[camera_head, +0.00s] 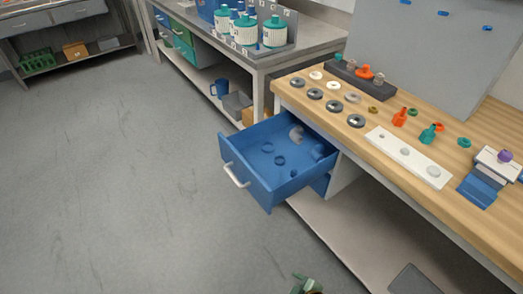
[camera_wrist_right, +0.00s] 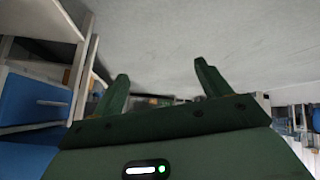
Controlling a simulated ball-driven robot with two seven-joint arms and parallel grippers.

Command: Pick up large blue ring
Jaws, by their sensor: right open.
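An open blue drawer (camera_head: 257,188) under the wooden bench holds blue rings. One blue ring (camera_head: 267,147) lies toward the back left of the drawer floor and another blue ring (camera_head: 280,160) lies a little nearer the front. I cannot tell for certain which is the large one. My right gripper (camera_wrist_right: 163,88) is open with nothing between its green fingers. A green tip at the bottom edge of the head view, apparently my right gripper (camera_head: 307,285), is well below and apart from the drawer. My left gripper is not in view.
The drawer also holds a grey part (camera_head: 297,133) and other blue pieces. The wooden benchtop (camera_head: 330,128) carries several rings and coloured fittings. A lower shelf (camera_head: 340,225) juts out below the bench. The grey floor (camera_head: 120,190) to the left is clear.

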